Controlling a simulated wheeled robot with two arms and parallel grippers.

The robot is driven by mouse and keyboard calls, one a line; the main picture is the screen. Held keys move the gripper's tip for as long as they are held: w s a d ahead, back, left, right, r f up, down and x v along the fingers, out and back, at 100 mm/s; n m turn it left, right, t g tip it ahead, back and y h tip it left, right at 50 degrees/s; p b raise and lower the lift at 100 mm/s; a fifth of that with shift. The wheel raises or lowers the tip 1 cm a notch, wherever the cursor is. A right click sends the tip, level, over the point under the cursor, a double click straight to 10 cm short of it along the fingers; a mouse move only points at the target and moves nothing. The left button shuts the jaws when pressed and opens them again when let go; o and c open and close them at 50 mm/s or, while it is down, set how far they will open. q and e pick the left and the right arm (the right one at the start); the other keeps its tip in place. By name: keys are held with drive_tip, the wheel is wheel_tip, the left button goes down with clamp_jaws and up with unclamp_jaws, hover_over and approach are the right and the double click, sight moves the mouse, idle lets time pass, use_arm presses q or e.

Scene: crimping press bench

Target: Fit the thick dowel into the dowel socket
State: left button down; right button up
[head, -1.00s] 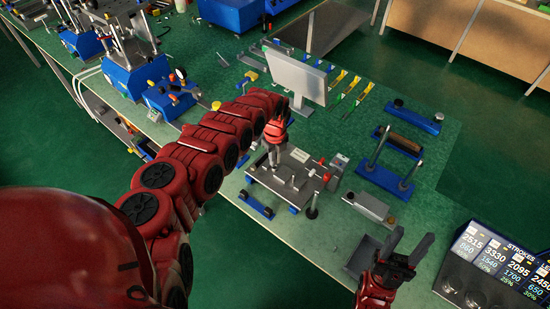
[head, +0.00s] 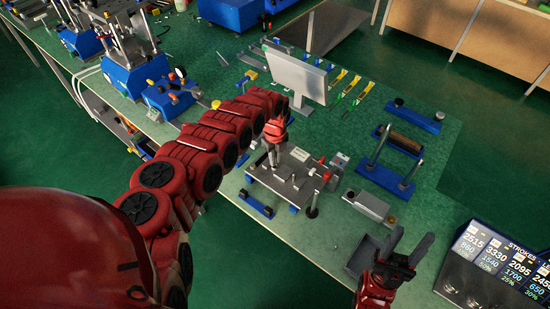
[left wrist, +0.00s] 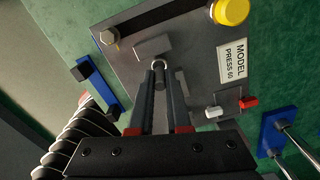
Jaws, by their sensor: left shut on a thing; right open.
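My left gripper (head: 272,161) points down over the grey press plate (head: 270,181) on the bench. In the left wrist view its fingers (left wrist: 157,68) are shut on a bright metal pin, which I take to be the thick dowel (left wrist: 159,65). Most of the dowel is hidden between the fingers. A small grey block (left wrist: 152,45) on the plate lies just beyond the fingertips. I cannot make out the dowel socket or tell whether the dowel touches it. My right gripper (head: 397,244) is open and empty near the bench's front edge.
A white label (left wrist: 234,62) and a yellow button (left wrist: 231,11) sit on the plate. Behind it stands a grey screen (head: 297,76). To the right are a blue stand with two posts (head: 385,178), a grey block (head: 370,206) and a grey tray (head: 362,257).

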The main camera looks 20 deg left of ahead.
idle(1.0)
use_arm(q)
drive_tip(key=shift+f+b, duration=0.2)
drive_tip(key=shift+b, duration=0.2)
drive_tip(key=shift+f+b, duration=0.3)
drive_tip(key=shift+f, duration=0.05)
drive_tip(key=shift+f+b, duration=0.5)
drive_tip(key=c, duration=0.8)
unclamp_jaws()
drive_tip(key=shift+r, duration=0.1)
wheel_tip(320, 180, up, 17)
drive_tip(key=b, duration=0.3)
drive_tip(key=shift+r, duration=0.15)
